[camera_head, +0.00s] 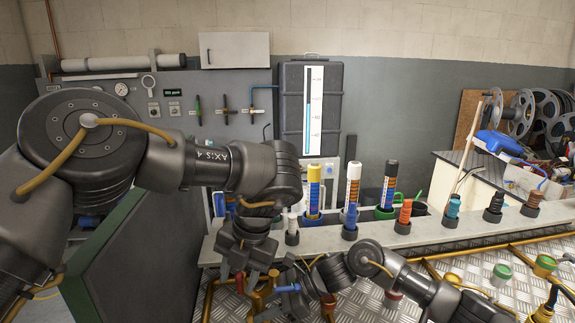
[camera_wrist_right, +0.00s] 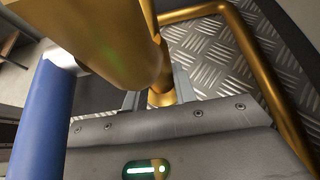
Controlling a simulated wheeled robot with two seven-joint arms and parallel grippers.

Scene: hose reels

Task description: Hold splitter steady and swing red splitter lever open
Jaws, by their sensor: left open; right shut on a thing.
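The brass splitter (camera_head: 262,300) is at the lower middle of the head view, partly hidden by my grippers. It has a blue lever (camera_head: 287,288), and a small red part (camera_head: 240,283), apparently the red lever, shows at its left. My left gripper (camera_head: 247,279) points down from above, open, with its fingers close around the red part; I cannot tell if they touch it. My right gripper (camera_head: 294,294) is shut on the splitter from the right. In the right wrist view its fingers (camera_wrist_right: 158,96) clasp a brass stem under the splitter body (camera_wrist_right: 90,30); the blue lever (camera_wrist_right: 40,120) is at left.
A grey rail (camera_head: 375,237) behind holds several nozzles and coloured tubes. A green-edged dark panel (camera_head: 150,260) stands at left.

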